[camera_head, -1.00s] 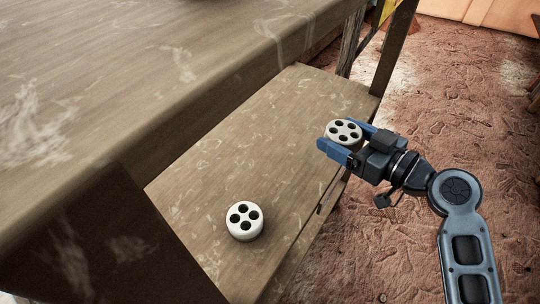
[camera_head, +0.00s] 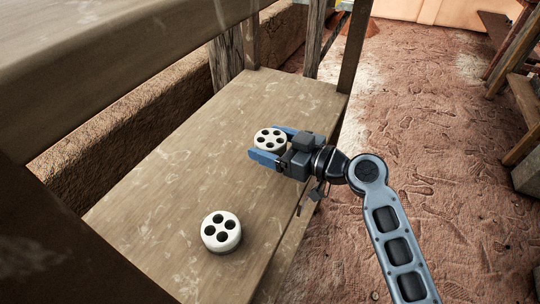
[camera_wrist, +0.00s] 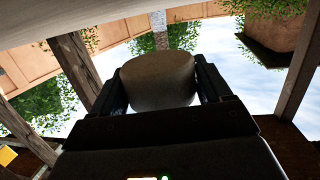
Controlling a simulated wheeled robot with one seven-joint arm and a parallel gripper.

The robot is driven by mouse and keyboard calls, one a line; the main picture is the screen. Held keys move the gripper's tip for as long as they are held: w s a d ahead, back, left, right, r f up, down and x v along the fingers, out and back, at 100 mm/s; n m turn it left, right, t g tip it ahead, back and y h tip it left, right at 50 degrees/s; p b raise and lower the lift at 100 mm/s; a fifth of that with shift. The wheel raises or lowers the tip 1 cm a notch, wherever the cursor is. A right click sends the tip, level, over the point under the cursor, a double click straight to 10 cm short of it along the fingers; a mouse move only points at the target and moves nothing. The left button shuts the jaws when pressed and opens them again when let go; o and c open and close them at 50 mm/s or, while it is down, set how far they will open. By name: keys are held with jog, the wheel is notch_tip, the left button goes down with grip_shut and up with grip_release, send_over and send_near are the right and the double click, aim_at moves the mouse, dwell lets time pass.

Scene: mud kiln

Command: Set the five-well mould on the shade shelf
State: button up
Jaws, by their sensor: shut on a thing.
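A round, pale mould with several dark wells (camera_head: 270,139) is between the blue fingers of my gripper (camera_head: 270,145). The count looks like five. In the wrist view the same mould (camera_wrist: 157,82) shows its plain side between the two fingers (camera_wrist: 160,90). My gripper is shut on it and holds it level over the wooden shelf (camera_head: 185,185), under the table top. I cannot tell the gap to the shelf surface. A second white round mould with several wells, apparently four (camera_head: 221,232), stands upright on the shelf nearer the front.
The thick table top (camera_head: 110,70) overhangs the shelf on the left. A dark post (camera_head: 355,45) stands at the shelf's far right corner. The shelf is bare between and behind the moulds. Red-brown ground (camera_head: 440,140) lies to the right, with wooden furniture (camera_head: 522,105) at the far right.

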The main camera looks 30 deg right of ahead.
jog(key=shift+w+a+f, duration=0.15)
jog(key=shift+f, duration=1.95)
jog(key=shift+f+b, duration=0.2)
jog(key=shift+b, duration=0.25)
jog(key=o, duration=1.1)
jog(key=shift+o, duration=0.2)
jog(key=shift+r, duration=0.1)
jog(key=shift+r+p, duration=0.2)
jog(key=shift+p, duration=0.15)
jog(key=b+v, duration=0.1)
jog(key=v, duration=1.1)
jog(key=shift+f, duration=0.1)
